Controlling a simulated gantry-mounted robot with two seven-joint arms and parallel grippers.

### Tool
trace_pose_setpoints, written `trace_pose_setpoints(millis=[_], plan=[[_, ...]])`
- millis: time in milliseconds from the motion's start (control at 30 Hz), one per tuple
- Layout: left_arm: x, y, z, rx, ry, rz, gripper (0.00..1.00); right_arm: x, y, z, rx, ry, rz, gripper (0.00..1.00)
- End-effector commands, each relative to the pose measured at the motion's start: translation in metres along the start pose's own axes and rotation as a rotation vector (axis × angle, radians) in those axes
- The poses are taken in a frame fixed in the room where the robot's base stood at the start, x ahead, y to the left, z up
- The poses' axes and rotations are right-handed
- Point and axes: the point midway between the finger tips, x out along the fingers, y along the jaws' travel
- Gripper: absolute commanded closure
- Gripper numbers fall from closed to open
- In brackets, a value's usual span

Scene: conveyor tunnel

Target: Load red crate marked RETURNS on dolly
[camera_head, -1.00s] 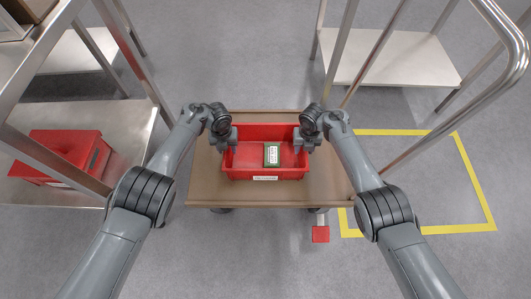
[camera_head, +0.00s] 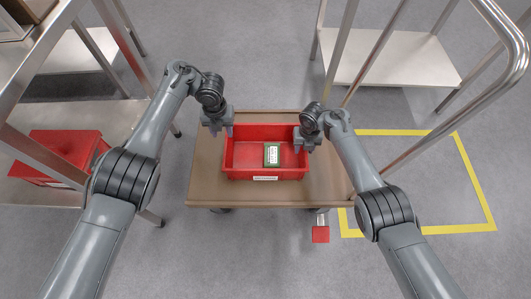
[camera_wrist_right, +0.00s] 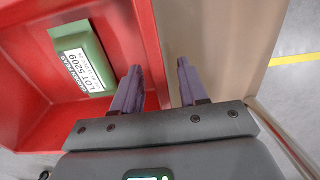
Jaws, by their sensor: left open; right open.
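A red crate (camera_head: 265,172) sits upright on the flat brown deck of the dolly (camera_head: 325,185). Its small white front label is too small to read. A green box (camera_head: 271,154) lies inside, and its label reads LOT 5209 in the right wrist view (camera_wrist_right: 82,56). My left gripper (camera_head: 217,130) is open and empty, apart from the crate, just off its back left corner. My right gripper (camera_head: 304,146) is open at the crate's right wall. In the right wrist view its fingers (camera_wrist_right: 158,88) stand on either side of that wall, with gaps.
Another red crate (camera_head: 68,150) stands on a metal shelf unit at the left. A metal rack (camera_head: 390,60) stands at the back right, and a bent steel rail (camera_head: 505,40) rises at the right. Yellow floor tape (camera_head: 470,175) and a red pedal (camera_head: 320,234) lie near the dolly.

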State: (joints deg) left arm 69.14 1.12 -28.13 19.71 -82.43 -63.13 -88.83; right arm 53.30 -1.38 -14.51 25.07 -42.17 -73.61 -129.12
Motion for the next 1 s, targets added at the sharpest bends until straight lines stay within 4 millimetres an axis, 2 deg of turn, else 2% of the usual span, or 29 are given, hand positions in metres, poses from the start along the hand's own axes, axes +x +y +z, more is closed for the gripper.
trace_pose_setpoints(millis=[167, 600, 800, 1000], plan=[[-0.001, 0.000, 0.000, 0.000, 0.000, 0.000, 0.57, -0.019, -0.001, 0.001, -0.002, -0.003, 0.000, 0.57], [-0.001, 0.000, 0.000, 0.000, 0.000, 0.000, 0.57, -0.093, 0.000, 0.001, -0.001, -0.004, 0.001, 0.57], [-0.001, 0.000, 0.000, 0.000, 0.000, 0.000, 0.57, -0.111, 0.000, 0.001, 0.000, -0.002, 0.001, 0.57], [-0.001, 0.000, 0.000, 0.000, 0.000, 0.000, 0.57, -0.116, 0.000, 0.000, -0.001, -0.001, -0.001, 0.57]])
